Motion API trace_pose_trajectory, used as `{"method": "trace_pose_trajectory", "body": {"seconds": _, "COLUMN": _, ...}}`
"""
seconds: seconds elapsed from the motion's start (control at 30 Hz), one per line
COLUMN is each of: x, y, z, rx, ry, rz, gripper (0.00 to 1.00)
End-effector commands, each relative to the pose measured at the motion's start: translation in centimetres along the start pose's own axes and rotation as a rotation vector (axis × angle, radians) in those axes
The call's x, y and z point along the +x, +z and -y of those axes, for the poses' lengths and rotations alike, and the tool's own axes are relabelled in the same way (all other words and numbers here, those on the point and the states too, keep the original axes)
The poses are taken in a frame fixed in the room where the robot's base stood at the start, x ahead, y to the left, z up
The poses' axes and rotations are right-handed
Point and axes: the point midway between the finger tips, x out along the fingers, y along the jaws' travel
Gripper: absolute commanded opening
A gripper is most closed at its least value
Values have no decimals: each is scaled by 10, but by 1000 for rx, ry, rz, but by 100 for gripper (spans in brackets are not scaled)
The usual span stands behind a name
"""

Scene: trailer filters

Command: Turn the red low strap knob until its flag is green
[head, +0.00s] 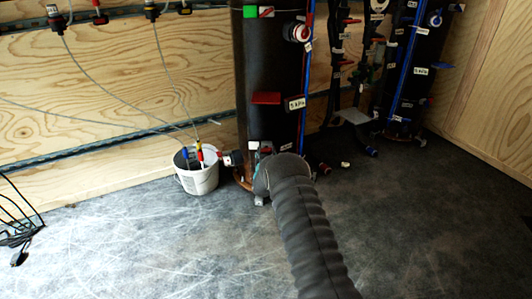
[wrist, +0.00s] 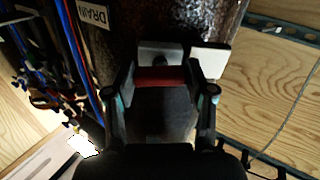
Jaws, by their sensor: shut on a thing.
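The red low strap knob (wrist: 160,78) shows in the wrist view as a red bar across the space between my fingers. My gripper (wrist: 161,73) is shut on it, one finger at each end. A pale block (wrist: 158,52) sits just behind the knob. A second white plate (wrist: 211,58) is beside it to the right; I see no green on either. The knob is on the lower part of the large black cylinder (head: 268,60). In the head view my arm covers most of that spot, and the flag's colour cannot be made out.
A white bucket (head: 198,177) with tubes stands left of the cylinder's foot. A red piece (head: 266,98) sits higher on the cylinder. More pipes and valves (head: 375,70) stand to the right. Black cables (head: 20,235) lie at far left. The front floor is open.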

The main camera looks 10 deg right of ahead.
Motion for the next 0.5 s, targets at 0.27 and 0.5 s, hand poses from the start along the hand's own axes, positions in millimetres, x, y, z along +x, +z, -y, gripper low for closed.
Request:
{"method": "trace_pose_trajectory", "body": {"seconds": 0.27, "x": 0, "y": 0, "z": 1, "rx": -149, "ry": -1, "rz": -1, "gripper": 19}}
{"method": "trace_pose_trajectory", "body": {"seconds": 0.5, "x": 0, "y": 0, "z": 1, "rx": -208, "ry": -1, "rz": -1, "gripper": 19}}
